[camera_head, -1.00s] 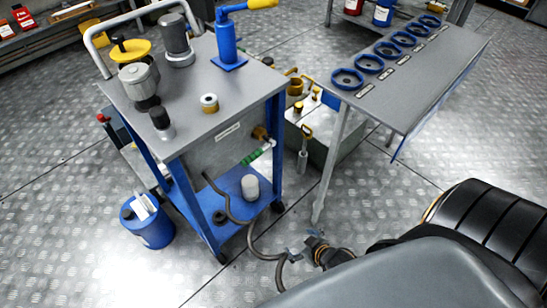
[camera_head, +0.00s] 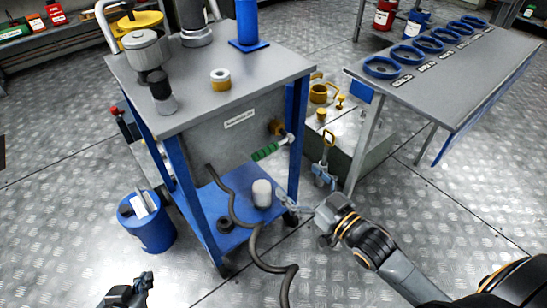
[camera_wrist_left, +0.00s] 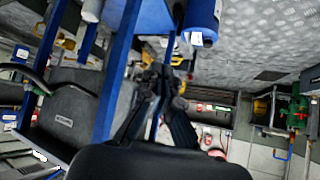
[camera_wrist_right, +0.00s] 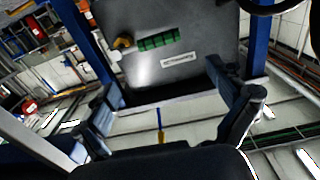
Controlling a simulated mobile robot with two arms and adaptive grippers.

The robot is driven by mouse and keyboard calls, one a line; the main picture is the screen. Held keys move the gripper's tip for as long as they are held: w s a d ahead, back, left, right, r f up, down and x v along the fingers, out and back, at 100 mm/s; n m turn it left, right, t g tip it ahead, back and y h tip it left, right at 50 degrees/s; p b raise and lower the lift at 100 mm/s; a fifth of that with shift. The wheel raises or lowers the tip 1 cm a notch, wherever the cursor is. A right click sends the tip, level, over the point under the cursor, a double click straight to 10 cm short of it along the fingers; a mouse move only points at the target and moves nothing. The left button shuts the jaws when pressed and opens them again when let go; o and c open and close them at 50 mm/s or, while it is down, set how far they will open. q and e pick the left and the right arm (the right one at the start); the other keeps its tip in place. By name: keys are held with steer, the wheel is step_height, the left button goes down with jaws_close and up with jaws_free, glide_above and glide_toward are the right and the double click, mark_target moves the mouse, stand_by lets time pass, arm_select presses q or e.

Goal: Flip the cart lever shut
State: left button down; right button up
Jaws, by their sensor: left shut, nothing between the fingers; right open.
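The cart (camera_head: 190,100) is a grey-topped, blue-framed trolley carrying a grey tank. The cart lever (camera_head: 265,152) has a green grip and sits on the tank's front, beside a brass valve (camera_head: 277,127). The lever's green grip also shows in the right wrist view (camera_wrist_right: 158,42), lying roughly along the tank face. My right gripper (camera_head: 303,188) is open and empty, below and right of the lever, apart from it. Its two fingers are spread in the right wrist view (camera_wrist_right: 172,105). My left gripper (camera_head: 140,284) is shut and empty at the bottom left; its fingers meet in the left wrist view (camera_wrist_left: 160,78).
A white cylinder (camera_head: 262,193) and a dark hose (camera_head: 237,212) are on the cart's lower shelf. A blue drum (camera_head: 148,222) stands left of the cart. A table with blue rings (camera_head: 381,67) and a grey box (camera_head: 345,140) stand to the right.

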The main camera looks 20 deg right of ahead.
mark_target(268, 151)
steer(key=b+x, duration=0.1)
steer(key=x, duration=0.8)
steer(key=shift+w+f+b, duration=0.1)
steer(key=shift+f+b, duration=0.1)
steer(key=shift+b, duration=0.2)
steer(key=shift+w+a, duration=0.3)
steer(key=shift+w, duration=0.3)
arm_select(q)
steer(key=w+d+r+t+h, duration=0.2)
steer(key=w+d+r+t, duration=0.1)
steer(key=w+r+t, duration=0.3)
step_height(268, 151, up, 2)
steer(key=shift+r, duration=0.2)
arm_select(e)
steer(key=shift+c, duration=0.2)
arm_select(q)
steer(key=shift+s, duration=0.1)
arm_select(e)
steer(key=shift+s+d+r, duration=0.1)
steer(key=shift+r, duration=0.1)
steer(key=c, duration=1.6)
